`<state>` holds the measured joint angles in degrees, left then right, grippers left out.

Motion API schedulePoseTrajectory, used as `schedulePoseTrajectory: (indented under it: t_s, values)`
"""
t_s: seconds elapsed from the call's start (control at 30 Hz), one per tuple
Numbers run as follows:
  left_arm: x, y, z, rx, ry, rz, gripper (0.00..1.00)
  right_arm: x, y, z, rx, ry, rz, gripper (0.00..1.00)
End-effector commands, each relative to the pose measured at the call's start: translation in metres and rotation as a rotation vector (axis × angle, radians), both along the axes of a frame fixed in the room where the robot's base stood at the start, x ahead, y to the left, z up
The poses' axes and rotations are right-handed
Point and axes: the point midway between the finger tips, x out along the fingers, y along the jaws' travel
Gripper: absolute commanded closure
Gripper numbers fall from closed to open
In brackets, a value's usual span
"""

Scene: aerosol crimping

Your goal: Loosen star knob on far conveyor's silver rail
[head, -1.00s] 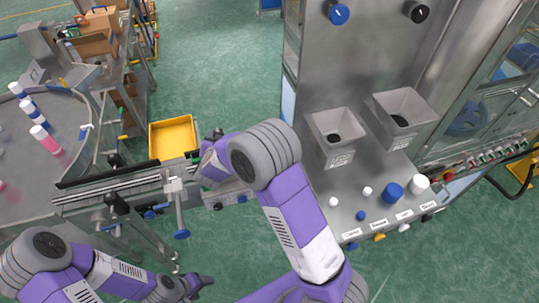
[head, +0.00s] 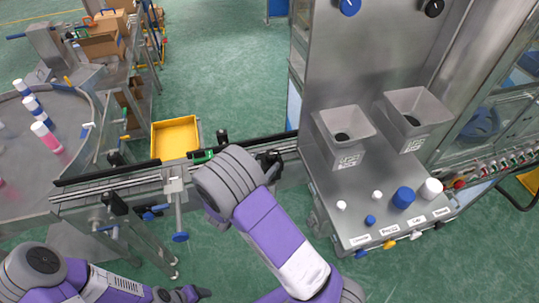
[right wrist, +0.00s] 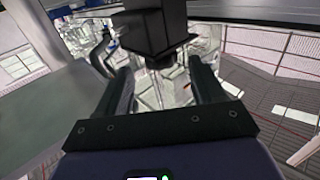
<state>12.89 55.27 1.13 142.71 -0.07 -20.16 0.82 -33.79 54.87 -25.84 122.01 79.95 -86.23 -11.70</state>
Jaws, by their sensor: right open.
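In the head view, the conveyor's silver rail (head: 130,186) runs from the round table to the machine. My right gripper (head: 270,160) is over its right part, partly hidden by my forearm. In the right wrist view, my right gripper (right wrist: 160,72) is open, with its two dark fingers apart. A black block (right wrist: 153,30) is ahead of the fingers, roughly centred; I cannot tell whether they touch it. I cannot make out a star shape on any knob. My left gripper (head: 188,294) is low in the head view, away from the rail; its jaws are too small to read.
A yellow bin (head: 175,138) stands behind the rail. A bracket with a rod and blue knob (head: 180,237) hangs on its near side. The machine with two grey hoppers (head: 345,136) and loose caps is at right.

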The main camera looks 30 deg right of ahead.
Motion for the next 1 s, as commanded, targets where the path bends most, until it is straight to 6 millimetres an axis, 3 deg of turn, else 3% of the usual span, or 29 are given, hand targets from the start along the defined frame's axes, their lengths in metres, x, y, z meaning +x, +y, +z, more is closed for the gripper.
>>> schedulePoseTrajectory:
  t_s: [0.3,0.67,1.0]
  values:
    - [0.000,0.000,0.003,0.000,0.000,0.000,0.37,0.021,-0.038,0.000,0.002,-0.001,0.001,0.32]
    - [0.000,0.000,0.003,0.000,0.000,0.000,0.37,0.024,-0.043,0.000,0.002,0.000,0.003,0.32]
    - [0.000,0.000,0.003,0.000,0.000,0.000,0.37,0.024,-0.043,0.000,0.001,0.000,0.003,0.84]
